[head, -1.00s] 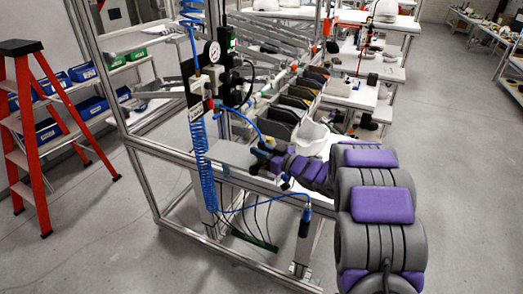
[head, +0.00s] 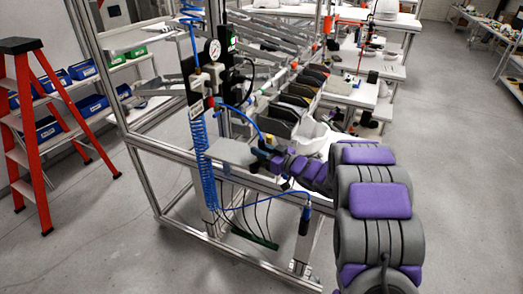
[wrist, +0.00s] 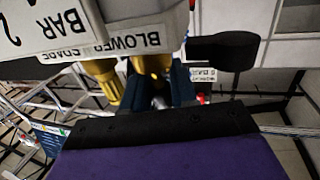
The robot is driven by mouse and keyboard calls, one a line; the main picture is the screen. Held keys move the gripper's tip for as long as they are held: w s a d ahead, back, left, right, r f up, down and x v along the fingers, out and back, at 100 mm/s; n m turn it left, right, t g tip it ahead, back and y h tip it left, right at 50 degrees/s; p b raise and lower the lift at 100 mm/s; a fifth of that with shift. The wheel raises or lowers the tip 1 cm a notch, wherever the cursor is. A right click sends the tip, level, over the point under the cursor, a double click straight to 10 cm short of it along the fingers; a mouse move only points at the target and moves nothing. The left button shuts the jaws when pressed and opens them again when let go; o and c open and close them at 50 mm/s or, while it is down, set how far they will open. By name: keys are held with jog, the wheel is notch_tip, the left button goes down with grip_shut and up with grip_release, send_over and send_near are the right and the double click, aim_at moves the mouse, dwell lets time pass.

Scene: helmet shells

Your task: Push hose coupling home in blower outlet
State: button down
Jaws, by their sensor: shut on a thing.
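In the wrist view, my gripper (wrist: 157,95) has its dark blue fingers pointing up at the underside of a white block. It is shut on the hose coupling (wrist: 159,102), a small greyish piece mostly hidden between the fingers. The yellow blower outlet (wrist: 151,64) sits under the upside-down BLOWER label (wrist: 119,44), right at the fingertips. I cannot tell how deep the coupling sits in it. A second yellow fitting (wrist: 103,80) stands to the left, by the SPARE label. In the head view, my gripper (head: 264,150) is small beside the frame.
A blue coiled hose (head: 202,160) hangs on the aluminium frame (head: 150,165), below a pressure gauge (head: 213,51). A grey plate (head: 231,151) is left of my gripper. A red ladder (head: 35,130) stands left; floor at right is clear.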

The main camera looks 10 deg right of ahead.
jog(key=shift+s+f, duration=0.1)
jog(key=shift+f, duration=0.35)
jog(key=shift+r+m+p, duration=0.3)
jog(key=shift+r+p, duration=0.1)
jog(key=shift+p, duration=0.1)
jog(key=shift+w+d+r+t+p, duration=0.1)
jog(key=shift+w+r+t+p, duration=0.2)
jog(key=shift+r+p, duration=0.1)
jog(key=shift+r, duration=0.1)
jog(key=shift+s+r+y, duration=0.1)
jog(key=shift+r+y, duration=0.05)
jog(key=shift+y, duration=0.15)
jog(key=shift+p, duration=0.65)
dwell(0.7)
jog(key=shift+f, duration=1.05)
